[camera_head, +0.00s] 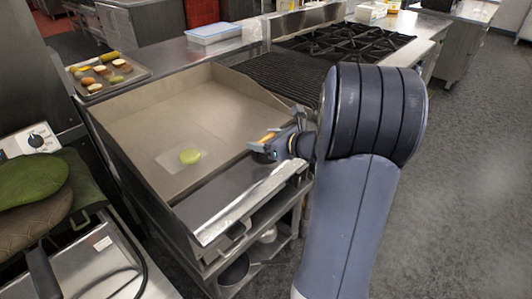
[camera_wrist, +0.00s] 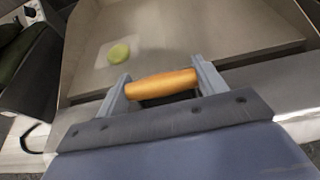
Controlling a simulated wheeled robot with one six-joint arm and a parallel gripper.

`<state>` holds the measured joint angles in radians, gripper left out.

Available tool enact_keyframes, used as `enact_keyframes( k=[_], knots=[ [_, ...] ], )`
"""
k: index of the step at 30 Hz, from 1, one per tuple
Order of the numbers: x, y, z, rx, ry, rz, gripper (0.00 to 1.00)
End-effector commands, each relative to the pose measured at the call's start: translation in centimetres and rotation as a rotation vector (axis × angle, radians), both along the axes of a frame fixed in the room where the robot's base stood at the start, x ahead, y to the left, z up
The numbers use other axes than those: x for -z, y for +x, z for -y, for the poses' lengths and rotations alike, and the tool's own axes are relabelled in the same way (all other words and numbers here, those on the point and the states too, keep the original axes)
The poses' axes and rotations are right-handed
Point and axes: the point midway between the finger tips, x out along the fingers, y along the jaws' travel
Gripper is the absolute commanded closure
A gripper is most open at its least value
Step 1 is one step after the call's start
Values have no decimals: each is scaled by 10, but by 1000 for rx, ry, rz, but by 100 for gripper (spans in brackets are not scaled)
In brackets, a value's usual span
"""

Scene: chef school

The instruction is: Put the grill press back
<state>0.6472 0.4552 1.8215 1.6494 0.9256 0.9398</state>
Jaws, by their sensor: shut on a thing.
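My gripper (camera_head: 277,143) is shut on the grill press's wooden handle (camera_head: 268,136), at the front right of the flat griddle (camera_head: 200,110). In the wrist view, the orange-brown handle (camera_wrist: 162,84) lies crosswise between my two fingers. A dark part of the press (camera_head: 262,157) shows below the handle in the head view, over the griddle's front ledge. Most of the press is hidden by my gripper, and I cannot tell whether it touches the ledge.
A round green item (camera_head: 189,156) lies on a pale patch on the griddle. A tray (camera_head: 140,72) of colourful food pieces stands behind left. A ridged grill (camera_head: 285,75) and a burner stove (camera_head: 345,42) are to the right. Green and brown pads (camera_head: 30,180) lie at left.

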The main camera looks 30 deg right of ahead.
Motion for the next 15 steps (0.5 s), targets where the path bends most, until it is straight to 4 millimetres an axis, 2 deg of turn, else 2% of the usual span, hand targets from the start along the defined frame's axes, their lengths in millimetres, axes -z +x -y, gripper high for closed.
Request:
enact_keyframes(
  k=[9,15],
  knots=[
    [35,0,0,0,2,2,82],
    [37,0,0,-1,-1,3,82]
  ],
)
